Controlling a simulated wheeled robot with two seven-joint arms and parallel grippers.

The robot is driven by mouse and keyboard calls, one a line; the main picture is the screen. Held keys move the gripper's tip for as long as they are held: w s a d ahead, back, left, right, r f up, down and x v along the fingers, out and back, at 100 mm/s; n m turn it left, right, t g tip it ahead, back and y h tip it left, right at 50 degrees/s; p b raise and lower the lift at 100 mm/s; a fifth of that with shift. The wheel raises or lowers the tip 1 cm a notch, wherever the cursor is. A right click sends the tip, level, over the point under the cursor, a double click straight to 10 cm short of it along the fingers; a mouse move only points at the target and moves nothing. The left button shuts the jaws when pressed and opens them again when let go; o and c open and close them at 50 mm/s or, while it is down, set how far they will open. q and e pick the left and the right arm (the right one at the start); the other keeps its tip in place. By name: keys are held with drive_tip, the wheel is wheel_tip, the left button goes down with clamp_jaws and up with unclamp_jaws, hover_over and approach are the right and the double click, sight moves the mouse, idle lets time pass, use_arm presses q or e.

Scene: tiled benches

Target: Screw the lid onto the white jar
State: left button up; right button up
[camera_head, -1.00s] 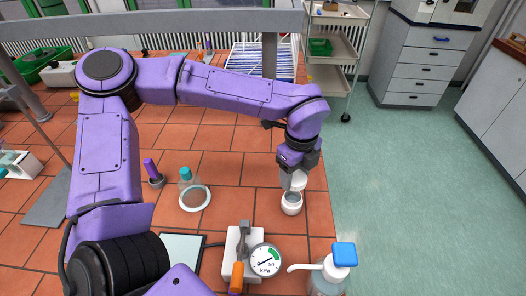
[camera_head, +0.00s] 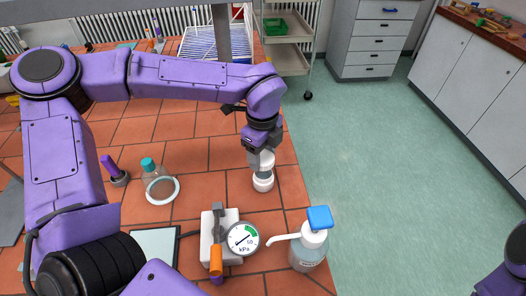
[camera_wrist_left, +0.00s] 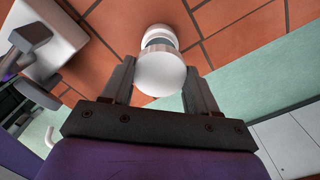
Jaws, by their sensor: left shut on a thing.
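The white jar (camera_head: 263,184) stands upright on the tiled bench near its right edge. My left gripper (camera_head: 262,163) points down over it, shut on the white lid (camera_head: 265,156). In the left wrist view the round lid (camera_wrist_left: 160,74) sits between the two fingers, in front of the jar (camera_wrist_left: 158,32), with a greyish band between them. The lid is in line with the jar's mouth; I cannot tell whether they touch. My right gripper is not in view; only a bit of purple arm shows at the lower right.
A pressure gauge (camera_head: 243,238) on a white block and a pump bottle (camera_head: 308,250) with a blue top stand in front of the jar. A teal-capped flask (camera_head: 158,184) stands left. Bare tiles surround the jar; the bench edge is close on its right.

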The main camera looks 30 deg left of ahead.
use_arm(q)
drive_tip(key=shift+f+b, duration=0.95)
drive_tip(key=shift+f, duration=0.45)
drive_tip(key=shift+f+b, duration=1.25)
drive_tip(key=shift+f, duration=0.25)
drive_tip(key=o, duration=0.3)
drive_tip(key=shift+c, duration=1.3)
drive_tip(key=shift+f, duration=0.1)
